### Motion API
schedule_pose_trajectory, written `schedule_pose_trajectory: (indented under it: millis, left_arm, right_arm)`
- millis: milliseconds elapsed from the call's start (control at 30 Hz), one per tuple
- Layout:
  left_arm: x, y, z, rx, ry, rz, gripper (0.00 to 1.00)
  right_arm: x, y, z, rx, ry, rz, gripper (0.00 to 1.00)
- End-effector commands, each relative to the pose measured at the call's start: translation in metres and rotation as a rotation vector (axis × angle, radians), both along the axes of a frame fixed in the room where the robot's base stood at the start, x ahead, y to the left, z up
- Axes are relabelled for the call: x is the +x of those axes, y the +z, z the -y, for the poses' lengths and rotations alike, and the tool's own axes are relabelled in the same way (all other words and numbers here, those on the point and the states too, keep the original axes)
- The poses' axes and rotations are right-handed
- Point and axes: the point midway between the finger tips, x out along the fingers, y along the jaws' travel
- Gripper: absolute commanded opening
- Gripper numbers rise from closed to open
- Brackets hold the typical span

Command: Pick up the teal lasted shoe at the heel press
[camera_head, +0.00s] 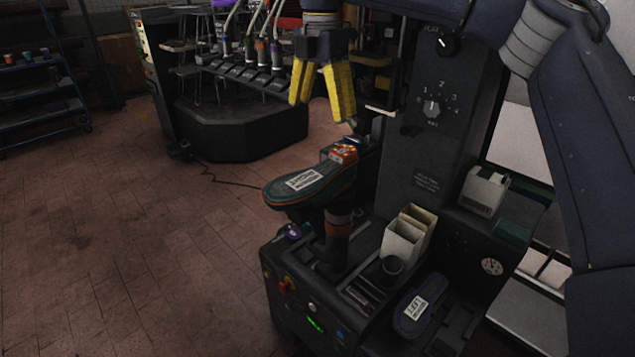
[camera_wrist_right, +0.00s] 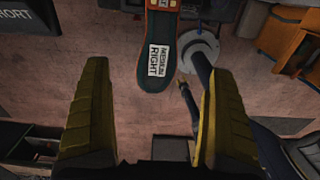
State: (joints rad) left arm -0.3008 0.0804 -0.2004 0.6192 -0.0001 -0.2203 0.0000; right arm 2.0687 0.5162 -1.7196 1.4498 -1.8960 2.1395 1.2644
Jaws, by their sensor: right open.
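The teal lasted shoe (camera_head: 305,186) sits sole up on the post of the heel press (camera_head: 338,243), with a white label on its sole and an orange part at its heel end. In the right wrist view the shoe (camera_wrist_right: 156,88) shows at the top, its label reading "MEDIUM RIGHT". My right gripper (camera_head: 322,108) is open and empty, with yellow fingers pointing down, above and apart from the shoe. In the right wrist view its two fingers (camera_wrist_right: 158,125) stand wide apart, with the shoe's end between and beyond them. My left gripper is not in view.
A dark shoe-shaped piece labelled "LEFT" (camera_head: 411,313) lies on the press base at front right. White and cream bins (camera_head: 404,238) stand beside the post. The press column (camera_head: 432,140) rises at the right. A dark machine (camera_head: 240,120) stands behind. The floor at left is clear.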

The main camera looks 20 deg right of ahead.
Motion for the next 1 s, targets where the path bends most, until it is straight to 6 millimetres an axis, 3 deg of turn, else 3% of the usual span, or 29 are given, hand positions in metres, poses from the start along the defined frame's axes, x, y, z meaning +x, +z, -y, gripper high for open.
schedule_pose_trajectory:
  millis: [400,600,1000]
  left_arm:
    - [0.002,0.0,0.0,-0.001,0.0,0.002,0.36]
    - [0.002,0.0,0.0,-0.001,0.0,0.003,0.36]
    - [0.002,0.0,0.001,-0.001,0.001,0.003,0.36]
  right_arm:
    - [-0.001,-0.075,0.0,0.001,0.004,-0.004,0.92]
    - [0.0,-0.102,0.0,0.002,0.003,-0.002,0.92]
    - [0.0,-0.119,0.0,0.002,0.004,-0.001,0.92]
